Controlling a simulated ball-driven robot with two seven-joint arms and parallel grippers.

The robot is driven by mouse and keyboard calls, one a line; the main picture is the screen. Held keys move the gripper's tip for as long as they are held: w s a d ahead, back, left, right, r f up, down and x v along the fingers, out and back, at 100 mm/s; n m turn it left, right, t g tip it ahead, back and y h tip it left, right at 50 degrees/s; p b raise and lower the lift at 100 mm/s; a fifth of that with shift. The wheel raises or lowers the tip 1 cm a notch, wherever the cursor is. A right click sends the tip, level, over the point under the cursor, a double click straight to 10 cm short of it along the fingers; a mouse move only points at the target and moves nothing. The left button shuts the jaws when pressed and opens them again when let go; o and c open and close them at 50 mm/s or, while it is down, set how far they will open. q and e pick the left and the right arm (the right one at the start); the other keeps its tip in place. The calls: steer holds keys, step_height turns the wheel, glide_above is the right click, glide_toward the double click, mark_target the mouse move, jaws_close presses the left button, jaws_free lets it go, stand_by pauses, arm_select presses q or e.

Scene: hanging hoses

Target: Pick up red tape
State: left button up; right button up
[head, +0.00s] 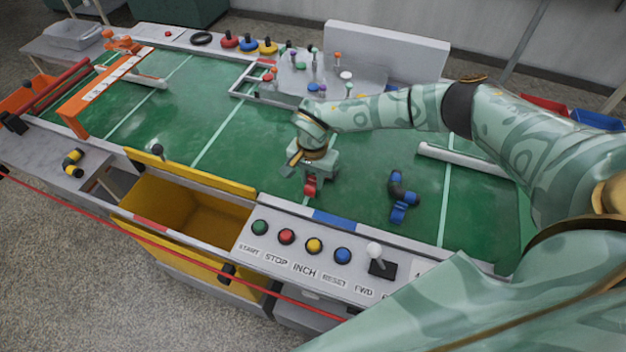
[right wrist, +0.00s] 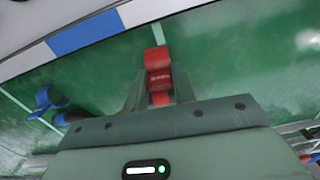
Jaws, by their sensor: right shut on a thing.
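My right gripper (head: 311,176) is low over the green table top (head: 240,125), near its front edge, pointing down. It is shut on a small red piece (head: 310,188). In the right wrist view the red piece (right wrist: 158,68) sticks out between the fingers, with a blocky end and small marks on its face. Its part between the fingers is partly hidden. I cannot tell whether it is a roll of tape or whether it touches the table. My left gripper is not in view.
A blue and black elbow piece (head: 398,200) lies right of my right gripper. An open yellow bin (head: 185,187) and a button panel (head: 300,255) are at the front. Red, blue and yellow round items (head: 248,44) stand at the back. A white rail (head: 460,160) lies to the right.

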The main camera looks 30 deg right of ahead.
steer(key=s+a+r+p, duration=0.4)
steer(key=s+a+r, duration=0.5)
steer(key=a+r, duration=0.2)
steer(key=shift+r, duration=0.15)
steer(key=shift+c, duration=0.3)
stand_by(0.7)
